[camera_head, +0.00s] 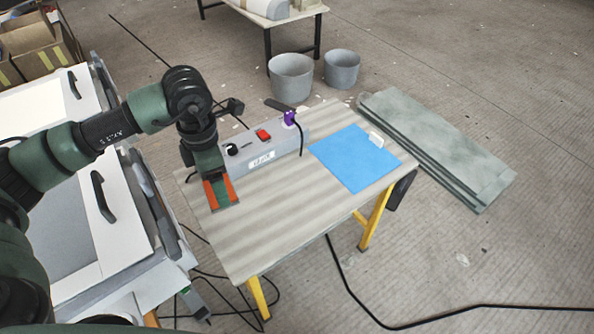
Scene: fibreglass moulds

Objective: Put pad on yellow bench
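The yellow bench (290,235) has a striped grey-beige top and yellow legs. A flat blue sheet (350,160) lies on the right part of its top. A small white piece (376,139) sits at the sheet's far right edge. I cannot tell which of these, if any, is the pad. My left gripper (222,197) points down over the left part of the bench top. Its orange fingers are apart, with something dark green between them. I cannot tell whether this is a held thing or part of the gripper. My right gripper is not in view.
A grey box with a red switch (263,134) stands along the bench's back edge, with a purple plug (290,118) and cable. Two grey buckets (291,76) and greenish slabs (440,145) are on the floor behind. White moulds (105,200) stand left. The bench's front is clear.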

